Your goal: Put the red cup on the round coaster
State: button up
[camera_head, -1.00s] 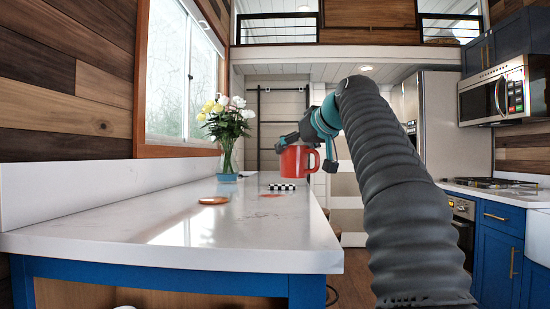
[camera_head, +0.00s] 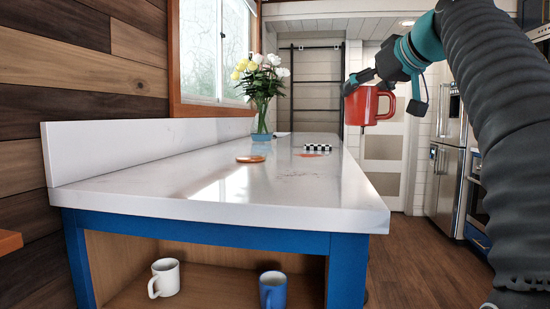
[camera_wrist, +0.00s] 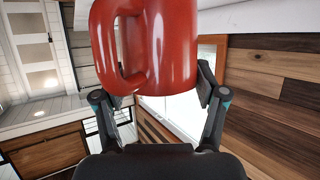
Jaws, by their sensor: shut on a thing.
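The red cup (camera_head: 362,106) is held upright in the air by my gripper (camera_head: 362,84), to the right of the white counter's far part in the head view. In the wrist view the cup (camera_wrist: 172,45) fills the top middle, its handle to the left, with the fingers of my gripper (camera_wrist: 160,100) on both sides of it. My gripper is shut on the cup. The round coaster (camera_head: 250,159), flat and orange-brown, lies bare on the counter, to the left of the cup and nearer to me.
A checkered block (camera_head: 320,147) stands on the white counter (camera_head: 215,190) near its right edge. A vase of flowers (camera_head: 262,118) stands at the back left. A white mug (camera_head: 166,277) and a blue mug (camera_head: 273,290) stand on the shelf below.

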aim_at(256, 157)
jog(key=z, duration=1.65)
jog(key=i, duration=2.2)
jog(key=u, duration=3.6)
jog(key=i, duration=0.55)
jog(key=z, duration=0.1)
